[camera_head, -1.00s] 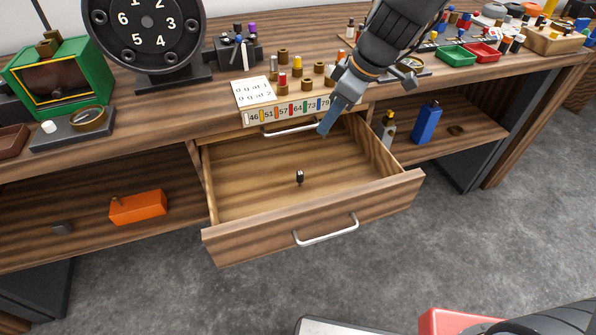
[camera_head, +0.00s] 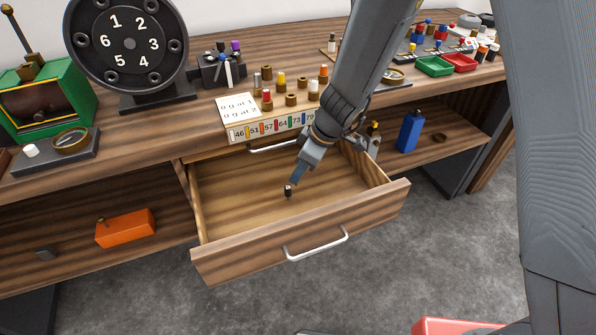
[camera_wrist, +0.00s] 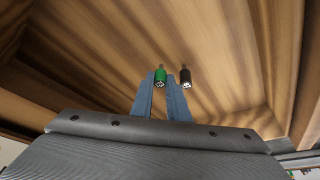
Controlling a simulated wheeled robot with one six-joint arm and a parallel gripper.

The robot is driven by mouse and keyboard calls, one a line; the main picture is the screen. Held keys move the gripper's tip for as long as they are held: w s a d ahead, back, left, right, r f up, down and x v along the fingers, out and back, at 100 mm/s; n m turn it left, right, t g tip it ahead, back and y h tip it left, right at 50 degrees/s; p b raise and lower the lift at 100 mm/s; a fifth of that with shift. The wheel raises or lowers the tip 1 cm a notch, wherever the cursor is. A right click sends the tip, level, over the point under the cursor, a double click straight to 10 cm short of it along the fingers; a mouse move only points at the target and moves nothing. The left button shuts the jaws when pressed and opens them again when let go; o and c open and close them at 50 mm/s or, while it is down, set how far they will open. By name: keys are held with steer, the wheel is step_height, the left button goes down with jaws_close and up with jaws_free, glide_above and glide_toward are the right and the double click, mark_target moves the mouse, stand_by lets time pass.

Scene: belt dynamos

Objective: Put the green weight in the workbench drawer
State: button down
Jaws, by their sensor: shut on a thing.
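The workbench drawer (camera_head: 225,215) is pulled open. My gripper (camera_head: 298,178) reaches down into it from the back right. In the wrist view my gripper (camera_wrist: 164,80) is shut on the green weight (camera_wrist: 160,76), which sits between the fingertips. A black weight (camera_wrist: 185,77) is just beside the right finger. The black weight (camera_head: 288,190) also shows on the drawer floor in the head view, just left of my fingertips. The green weight cannot be made out in the head view. Its height above the drawer floor is hard to tell.
The drawer's front handle (camera_head: 316,244) faces the room. On the benchtop behind are a label strip (camera_head: 262,128), several small weights and a dial (camera_head: 128,40). An orange block (camera_head: 125,228) lies on the left shelf and a blue bottle (camera_head: 409,131) on the right shelf.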

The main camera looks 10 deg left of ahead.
steer(key=shift+w+a+f, duration=0.1)
steer(key=shift+a+f, duration=0.15)
steer(key=shift+f, duration=0.35)
steer(key=shift+f, duration=0.1)
steer(key=c, duration=2)
jaws_free()
steer(key=shift+d+r, duration=0.1)
steer(key=shift+r, duration=0.3)
steer(key=v, duration=1.1)
steer(key=shift+r, duration=0.2)
